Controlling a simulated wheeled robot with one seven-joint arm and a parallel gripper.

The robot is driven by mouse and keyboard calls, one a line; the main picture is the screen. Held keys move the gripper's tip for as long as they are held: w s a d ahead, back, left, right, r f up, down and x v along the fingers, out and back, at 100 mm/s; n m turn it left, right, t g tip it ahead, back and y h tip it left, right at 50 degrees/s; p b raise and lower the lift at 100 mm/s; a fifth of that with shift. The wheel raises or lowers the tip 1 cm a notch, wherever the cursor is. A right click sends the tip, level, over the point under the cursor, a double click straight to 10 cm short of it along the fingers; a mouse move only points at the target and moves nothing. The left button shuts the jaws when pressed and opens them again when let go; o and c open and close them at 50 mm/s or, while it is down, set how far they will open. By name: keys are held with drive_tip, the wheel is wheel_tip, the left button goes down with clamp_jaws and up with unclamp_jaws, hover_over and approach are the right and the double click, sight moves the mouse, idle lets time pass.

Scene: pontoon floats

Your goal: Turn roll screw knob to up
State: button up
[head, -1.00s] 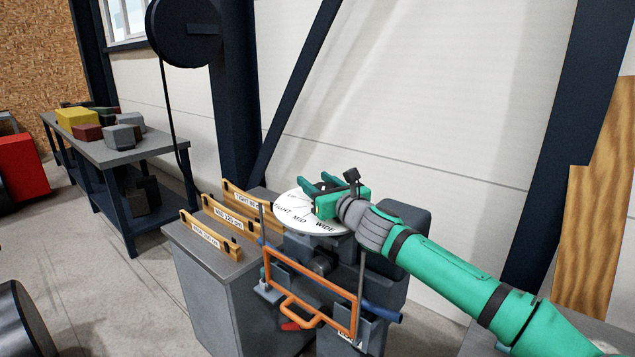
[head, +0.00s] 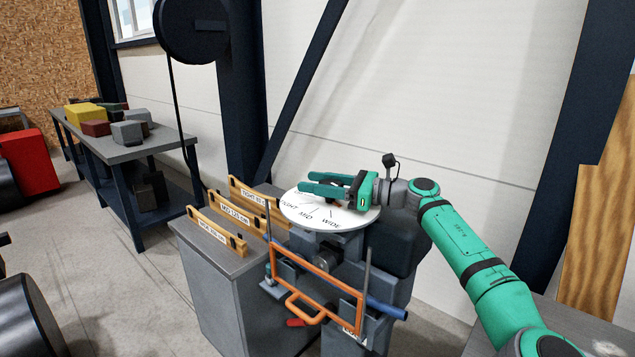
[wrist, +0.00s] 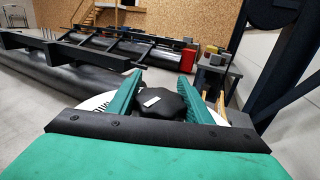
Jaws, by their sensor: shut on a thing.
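A round white dial plate (head: 352,216) marked TIGHT, MID and WIDE sits on top of the grey machine in the head view. In the wrist view a black lobed knob (wrist: 165,104) with a white mark on it stands over the plate. My green gripper (head: 306,182) lies low over the plate in the head view, its fingers pointing left. In the wrist view the fingers (wrist: 164,78) are on either side of the knob, shut on it. In the head view the fingers mostly hide the knob.
An orange guard frame (head: 318,271) with a handle is on the machine's front. A grey cabinet (head: 215,290) with several labelled wooden gauges (head: 208,230) stands left of it. A workbench (head: 140,148) with blocks is farther left. A white wall and dark beams are behind.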

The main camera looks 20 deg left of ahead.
sight(340, 183)
drive_tip(key=shift+s+n+g+h, duration=0.2)
drive_tip(key=shift+n+g, duration=0.4)
drive_tip(key=shift+g, duration=0.35)
drive_tip(key=shift+s+n+g+h, duration=0.15)
drive_tip(key=shift+n+g, duration=0.45)
drive_tip(key=shift+g, duration=0.35)
drive_tip(key=shift+s+r+n+g, duration=0.2)
drive_tip(key=shift+n+g, duration=0.3)
drive_tip(key=shift+g, duration=0.2)
drive_tip(key=o, duration=1.1)
drive_tip(key=shift+a, duration=0.1)
drive_tip(key=shift+c, duration=0.2)
drive_tip(key=shift+f, duration=0.1)
drive_tip(key=v, duration=0.5)
drive_tip(key=shift+w+d, duration=0.1)
drive_tip(key=shift+d, duration=0.15)
drive_tip(key=shift+w+d, duration=0.2)
drive_tip(key=shift+d, duration=0.2)
drive_tip(key=shift+w+d, duration=0.1)
drive_tip(key=shift+d, duration=0.55)
